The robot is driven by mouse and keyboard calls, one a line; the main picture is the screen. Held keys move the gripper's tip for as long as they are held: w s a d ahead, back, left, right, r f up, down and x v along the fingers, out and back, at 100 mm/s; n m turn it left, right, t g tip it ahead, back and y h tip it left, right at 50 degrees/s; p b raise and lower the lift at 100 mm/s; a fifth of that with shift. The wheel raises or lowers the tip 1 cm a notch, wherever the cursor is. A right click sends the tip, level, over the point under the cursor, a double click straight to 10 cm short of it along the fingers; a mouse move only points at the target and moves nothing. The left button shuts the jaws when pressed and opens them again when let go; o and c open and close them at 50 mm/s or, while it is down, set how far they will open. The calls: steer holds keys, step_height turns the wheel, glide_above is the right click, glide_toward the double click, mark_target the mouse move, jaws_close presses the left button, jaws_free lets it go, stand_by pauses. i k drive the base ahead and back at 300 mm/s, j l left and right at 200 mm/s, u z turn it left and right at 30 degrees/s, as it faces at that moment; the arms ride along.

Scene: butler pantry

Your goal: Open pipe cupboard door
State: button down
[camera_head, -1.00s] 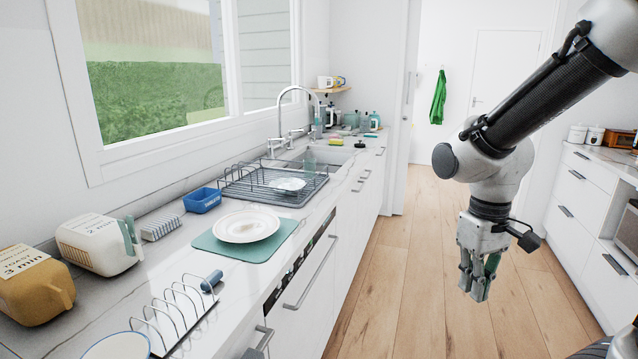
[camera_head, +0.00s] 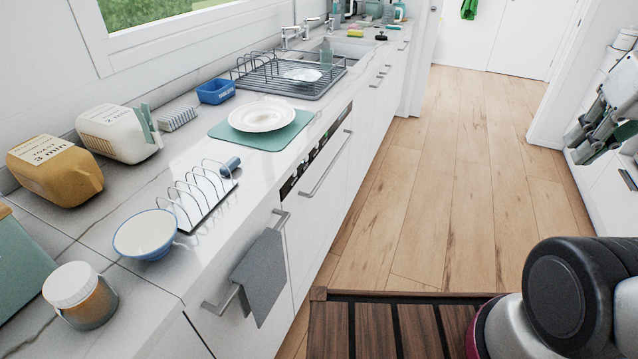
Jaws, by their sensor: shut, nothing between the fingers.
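The white cupboard fronts below the sink (camera_head: 372,104) stand in the far part of the left counter run, with small bar handles near their top edges. They look shut. I cannot tell which one is the pipe cupboard door. My gripper (camera_head: 590,143) is at the right edge of the view, partly cut off. Its grey-green fingers are shut and empty. It is across the aisle from the cupboard fronts and touches none of them.
The dishwasher front (camera_head: 322,190) has a long handle. Nearer, a grey towel (camera_head: 262,278) hangs from another handle. The counter carries a dish rack (camera_head: 290,75), plate (camera_head: 262,114), bowl (camera_head: 144,234) and jar (camera_head: 80,296). The wooden floor (camera_head: 450,170) between is clear.

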mark_target(362, 106)
steer(key=i+l, duration=0.3)
steer(key=i, duration=0.25)
steer(key=i+l, duration=0.35)
steer(key=i, duration=0.2)
steer(key=i+l, duration=0.3)
steer(key=i, duration=0.2)
steer(key=i+l, duration=0.35)
steer(key=i, duration=0.2)
